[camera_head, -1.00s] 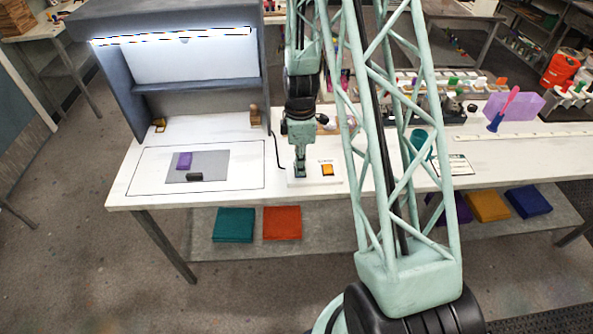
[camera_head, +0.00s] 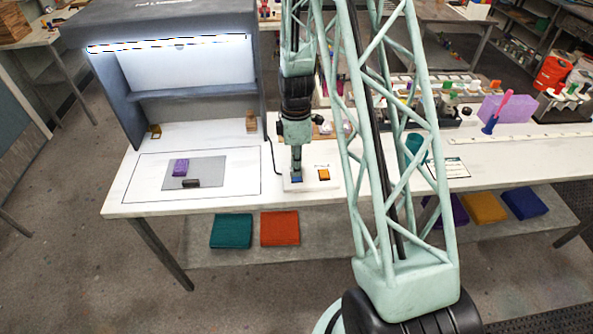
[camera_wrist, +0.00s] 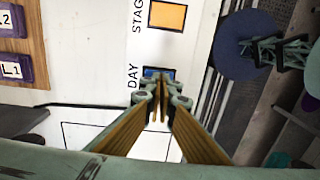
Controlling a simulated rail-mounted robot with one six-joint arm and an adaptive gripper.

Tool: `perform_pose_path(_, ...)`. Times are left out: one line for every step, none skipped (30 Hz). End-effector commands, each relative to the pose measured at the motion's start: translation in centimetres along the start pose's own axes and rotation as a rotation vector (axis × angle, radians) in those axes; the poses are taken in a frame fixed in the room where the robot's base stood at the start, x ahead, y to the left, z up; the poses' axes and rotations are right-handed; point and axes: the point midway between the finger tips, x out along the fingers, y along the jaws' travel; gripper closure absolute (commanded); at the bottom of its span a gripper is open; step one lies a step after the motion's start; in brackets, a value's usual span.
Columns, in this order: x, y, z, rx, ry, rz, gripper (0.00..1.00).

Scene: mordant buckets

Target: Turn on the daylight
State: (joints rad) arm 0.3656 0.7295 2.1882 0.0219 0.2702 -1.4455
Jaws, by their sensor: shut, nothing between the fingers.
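My gripper (camera_head: 296,180) points down with its fingers together, over the blue button (camera_wrist: 160,71) on a small white switch panel (camera_head: 309,183). In the wrist view, the fingertips (camera_wrist: 159,92) overlap the button's near edge and hide part of it. I cannot tell whether they press it. The word DAY is printed beside the blue button. An orange button (camera_wrist: 167,16), also seen in the head view (camera_head: 323,174), sits next to it by the partly cut-off word STAG. The grey light booth (camera_head: 198,96) has a glowing white strip (camera_head: 170,43) under its hood.
A grey mat (camera_head: 205,174) with a purple block (camera_head: 181,166) and a dark block (camera_head: 191,184) lies left of the panel. A wooden board with labelled purple pieces (camera_wrist: 12,68) is near the panel in the wrist view. A teal cup (camera_head: 415,146) stands farther right.

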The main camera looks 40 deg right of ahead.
Motion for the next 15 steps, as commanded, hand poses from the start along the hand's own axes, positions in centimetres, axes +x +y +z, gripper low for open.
perform_pose_path(0.0,0.0,0.0,0.000,0.000,0.000,1.00)
perform_pose_path(0.0,0.0,0.0,0.000,0.000,0.000,1.00)
perform_pose_path(0.0,0.0,0.0,0.000,0.000,0.000,1.00)
perform_pose_path(0.0,0.0,0.0,0.000,0.000,0.000,1.00)
perform_pose_path(0.0,0.0,0.0,0.000,0.000,0.000,1.00)
perform_pose_path(0.0,0.0,0.0,0.000,0.000,0.000,1.00)
perform_pose_path(-0.1,0.0,0.0,0.000,0.000,0.000,1.00)
perform_pose_path(-0.1,0.0,0.0,0.000,0.000,0.000,1.00)
perform_pose_path(-0.1,0.0,0.0,0.000,0.000,0.000,1.00)
perform_pose_path(-0.2,0.0,0.0,0.000,0.000,0.000,1.00)
perform_pose_path(-0.3,0.0,0.0,0.000,0.000,0.000,1.00)
perform_pose_path(-0.5,-0.1,0.0,0.000,0.000,0.001,1.00)
perform_pose_path(-0.6,-0.1,0.0,0.000,0.000,0.001,1.00)
perform_pose_path(-0.8,-0.1,0.0,-0.001,0.000,0.001,1.00)
perform_pose_path(-1.0,-0.1,-0.1,-0.001,0.000,0.001,1.00)
